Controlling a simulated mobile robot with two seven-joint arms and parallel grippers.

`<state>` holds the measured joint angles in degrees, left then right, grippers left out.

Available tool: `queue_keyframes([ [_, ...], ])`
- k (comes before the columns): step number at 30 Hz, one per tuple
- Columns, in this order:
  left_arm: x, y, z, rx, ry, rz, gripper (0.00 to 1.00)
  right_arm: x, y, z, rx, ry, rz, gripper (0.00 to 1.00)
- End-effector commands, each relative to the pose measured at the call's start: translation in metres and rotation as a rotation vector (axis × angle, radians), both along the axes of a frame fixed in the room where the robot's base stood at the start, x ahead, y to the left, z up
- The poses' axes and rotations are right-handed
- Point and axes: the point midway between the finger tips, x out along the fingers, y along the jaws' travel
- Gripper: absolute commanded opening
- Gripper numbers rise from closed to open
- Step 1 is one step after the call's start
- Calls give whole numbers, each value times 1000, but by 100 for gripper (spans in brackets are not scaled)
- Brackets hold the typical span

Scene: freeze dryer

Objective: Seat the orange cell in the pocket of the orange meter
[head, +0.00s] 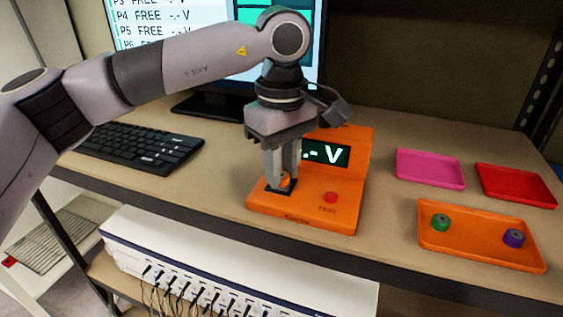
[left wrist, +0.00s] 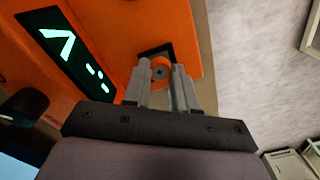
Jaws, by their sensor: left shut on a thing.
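The orange meter (head: 310,206) stands on the shelf, with a dark display reading "-.- V" and a red button at its front right. The meter also shows in the left wrist view (left wrist: 118,28). My left gripper (head: 281,178) points down over the black pocket at the meter's front left. It is shut on the orange cell (head: 285,181), which is at the pocket; the wrist view shows the cell (left wrist: 161,68) between the fingertips with the dark pocket (left wrist: 158,50) around it. Whether the cell is fully down cannot be told. My right gripper is not in view.
An orange tray (head: 480,254) at the right holds a green cell (head: 440,222) and a purple cell (head: 513,238). Pink (head: 430,169) and red (head: 516,186) trays behind it are empty. A keyboard (head: 138,150) and monitor (head: 213,40) stand at the left and back.

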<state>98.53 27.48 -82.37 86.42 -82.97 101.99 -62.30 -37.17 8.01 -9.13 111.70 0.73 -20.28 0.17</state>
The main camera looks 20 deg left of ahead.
Motion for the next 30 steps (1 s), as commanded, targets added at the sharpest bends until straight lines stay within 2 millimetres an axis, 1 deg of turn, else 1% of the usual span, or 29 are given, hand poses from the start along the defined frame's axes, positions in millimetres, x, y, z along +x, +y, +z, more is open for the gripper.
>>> queue_keyframes([
  [7,0,0,-6,0,0,0,9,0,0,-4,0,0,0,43],
  [11,0,0,-5,-1,-1,0,9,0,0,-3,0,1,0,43],
  [12,0,0,-5,-1,-1,0,29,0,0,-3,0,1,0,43],
  [14,0,0,-5,-1,-1,0,49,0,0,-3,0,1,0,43],
  [15,0,0,-5,-1,-1,0,56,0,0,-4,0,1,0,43],
  [22,0,0,-5,-1,-1,1,56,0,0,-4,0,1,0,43],
  [25,0,0,-1,-1,-2,1,56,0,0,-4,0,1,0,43],
  [26,1,0,2,-1,-3,1,56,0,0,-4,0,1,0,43],
  [30,0,-1,22,-2,-3,0,56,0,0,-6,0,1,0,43],
])
